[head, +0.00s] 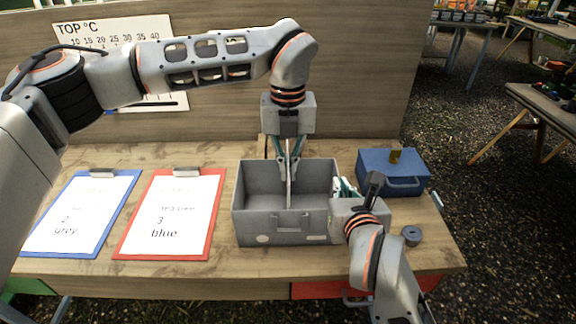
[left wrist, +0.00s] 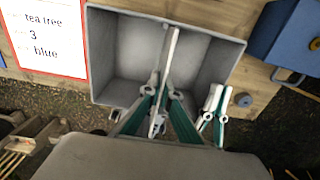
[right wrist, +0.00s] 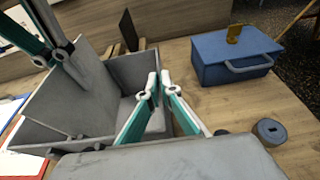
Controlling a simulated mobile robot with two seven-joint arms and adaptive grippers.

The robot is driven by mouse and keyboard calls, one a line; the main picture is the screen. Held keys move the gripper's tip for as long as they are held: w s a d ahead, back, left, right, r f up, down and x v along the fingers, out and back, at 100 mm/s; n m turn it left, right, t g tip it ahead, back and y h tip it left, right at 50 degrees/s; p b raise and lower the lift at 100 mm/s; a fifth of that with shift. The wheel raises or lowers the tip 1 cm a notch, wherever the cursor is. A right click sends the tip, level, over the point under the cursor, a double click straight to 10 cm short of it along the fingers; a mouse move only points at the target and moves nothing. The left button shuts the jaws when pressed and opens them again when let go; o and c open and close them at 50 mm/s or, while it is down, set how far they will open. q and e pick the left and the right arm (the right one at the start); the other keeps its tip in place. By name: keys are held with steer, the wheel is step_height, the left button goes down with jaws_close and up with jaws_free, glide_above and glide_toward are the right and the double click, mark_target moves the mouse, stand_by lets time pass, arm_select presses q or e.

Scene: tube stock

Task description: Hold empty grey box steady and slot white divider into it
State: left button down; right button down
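The grey box (head: 252,226) stands upright at the middle of the table and is open at the top. The thin white divider (head: 289,186) stands upright across the middle of the box's inside, seen almost edge-on; it also shows in the left wrist view (left wrist: 171,58). My left gripper (head: 289,165) comes from above and is shut on the divider. Whether the divider's lower edge sits on the box floor I cannot tell. My right gripper (right wrist: 158,84) is closed around the box's right wall; in the head view its own wrist mostly hides it.
A blue box (head: 385,181) with a brass-coloured tag stands right of the grey box. A grey round piece (head: 411,236) lies near the right edge. A blue clipboard (head: 126,192) and a red clipboard (head: 215,235) lie at left. A wooden panel (head: 370,80) rises behind the table.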

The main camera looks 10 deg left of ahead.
arm_select(q)
steer(key=shift+f, duration=1.4)
steer(key=c, duration=2.2)
jaws_free()
steer(key=shift+r, duration=0.1)
step_height(320, 180, up, 12)
steer(key=shift+f, duration=0.1)
